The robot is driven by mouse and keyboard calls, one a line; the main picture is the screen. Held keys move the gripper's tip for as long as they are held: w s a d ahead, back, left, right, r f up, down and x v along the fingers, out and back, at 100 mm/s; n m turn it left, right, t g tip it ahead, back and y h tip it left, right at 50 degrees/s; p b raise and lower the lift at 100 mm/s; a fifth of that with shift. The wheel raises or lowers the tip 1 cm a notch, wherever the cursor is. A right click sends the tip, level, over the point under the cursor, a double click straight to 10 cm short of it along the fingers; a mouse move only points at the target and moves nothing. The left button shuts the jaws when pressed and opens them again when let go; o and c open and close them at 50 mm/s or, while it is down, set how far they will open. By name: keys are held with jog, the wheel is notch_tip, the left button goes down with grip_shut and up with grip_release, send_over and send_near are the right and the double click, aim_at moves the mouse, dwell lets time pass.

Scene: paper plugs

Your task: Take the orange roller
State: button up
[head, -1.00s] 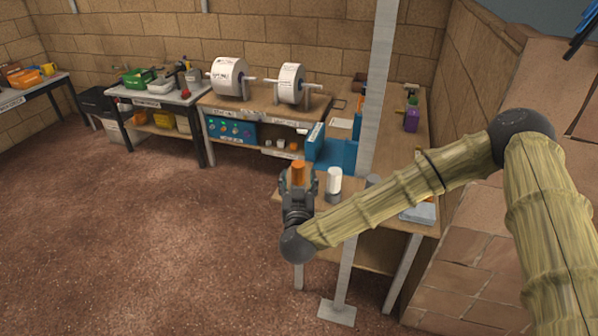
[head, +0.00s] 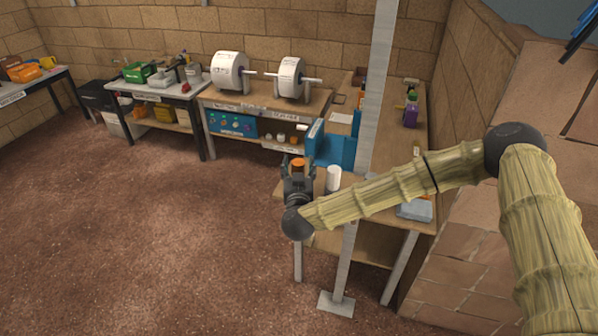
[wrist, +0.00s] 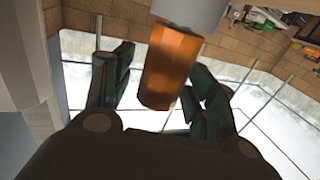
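The orange roller (head: 298,163) shows just beyond my gripper (head: 298,178) in the head view, at the left end of the near wooden bench. My gripper hides its lower part. In the wrist view the roller (wrist: 170,65) lies between the two fingers of my gripper (wrist: 160,88), tilted, with a pale grey cylinder (wrist: 192,10) at its far end. A clear gap shows between the left finger and the roller. The right finger is close beside it, and I cannot tell if it touches. My gripper is open.
A white cylinder (head: 333,178) stands just right of my gripper. A grey upright post (head: 374,100) rises right of it. A blue box (head: 328,148) is behind, and two large white paper rolls (head: 230,72) stand on the back bench. The floor at left is clear.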

jog(key=c, duration=0.9)
